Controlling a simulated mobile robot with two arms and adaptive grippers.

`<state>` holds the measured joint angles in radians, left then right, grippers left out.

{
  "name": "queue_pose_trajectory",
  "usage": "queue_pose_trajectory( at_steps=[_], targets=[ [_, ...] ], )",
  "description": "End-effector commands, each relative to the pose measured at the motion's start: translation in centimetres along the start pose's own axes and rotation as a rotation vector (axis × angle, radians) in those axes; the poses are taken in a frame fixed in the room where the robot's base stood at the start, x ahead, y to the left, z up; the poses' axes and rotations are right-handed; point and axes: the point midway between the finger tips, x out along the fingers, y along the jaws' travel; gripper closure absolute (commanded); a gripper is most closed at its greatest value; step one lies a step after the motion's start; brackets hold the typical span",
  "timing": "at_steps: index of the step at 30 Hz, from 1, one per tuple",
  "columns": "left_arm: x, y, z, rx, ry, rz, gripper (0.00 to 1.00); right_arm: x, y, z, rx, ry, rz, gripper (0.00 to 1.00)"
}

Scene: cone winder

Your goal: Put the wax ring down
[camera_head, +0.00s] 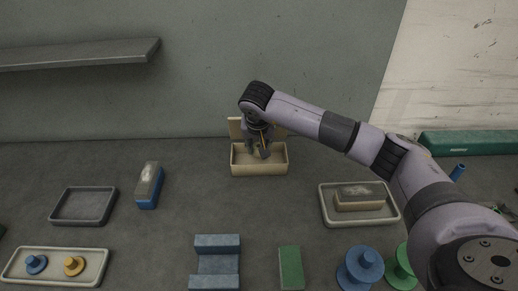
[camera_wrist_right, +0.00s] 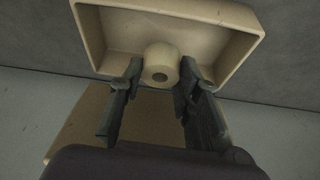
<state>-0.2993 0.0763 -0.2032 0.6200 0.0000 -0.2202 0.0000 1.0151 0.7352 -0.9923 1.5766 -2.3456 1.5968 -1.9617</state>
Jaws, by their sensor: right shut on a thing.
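The wax ring (camera_wrist_right: 162,62) is a small cream cylinder with a dark hole in its end face, seen in the wrist view. My right gripper (camera_wrist_right: 160,76) is shut on the wax ring, with one finger on each side of it. The ring shows in front of the inside of a tan open box (camera_head: 259,171); whether it touches the box floor I cannot tell. In the head view my right gripper (camera_head: 260,150) reaches down at the box, and the ring is hidden there. My left gripper is not in view.
A grey tray (camera_head: 82,221) and a blue-and-grey block (camera_head: 148,188) lie left. A pale tray (camera_head: 330,214) with a tan block (camera_head: 360,199) is right. In front are a tray of spools (camera_head: 54,279), blue cradle (camera_head: 216,264), green block (camera_head: 290,266) and blue spool (camera_head: 360,268).

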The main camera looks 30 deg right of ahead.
Motion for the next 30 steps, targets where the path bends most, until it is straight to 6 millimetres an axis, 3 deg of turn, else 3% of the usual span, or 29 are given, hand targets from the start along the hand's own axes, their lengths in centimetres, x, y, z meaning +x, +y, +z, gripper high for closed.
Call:
queue_pose_trajectory(
  at_steps=[5,8,20,21,30],
  targets=[
    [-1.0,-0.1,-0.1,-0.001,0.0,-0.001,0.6,2.5,0.1,1.2,0.0,-0.005,0.003,0.92],
    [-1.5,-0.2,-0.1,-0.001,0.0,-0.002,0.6,3.1,0.0,0.7,0.001,-0.002,0.002,0.92],
    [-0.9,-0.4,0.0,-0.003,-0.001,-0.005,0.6,3.9,0.0,0.8,-0.001,0.0,0.001,0.92],
    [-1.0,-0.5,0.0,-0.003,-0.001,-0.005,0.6,3.8,0.0,0.8,-0.001,0.0,0.001,0.68],
    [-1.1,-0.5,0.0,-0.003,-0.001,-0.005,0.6,3.8,0.0,0.8,0.0,0.0,0.001,0.49]
  ],
)
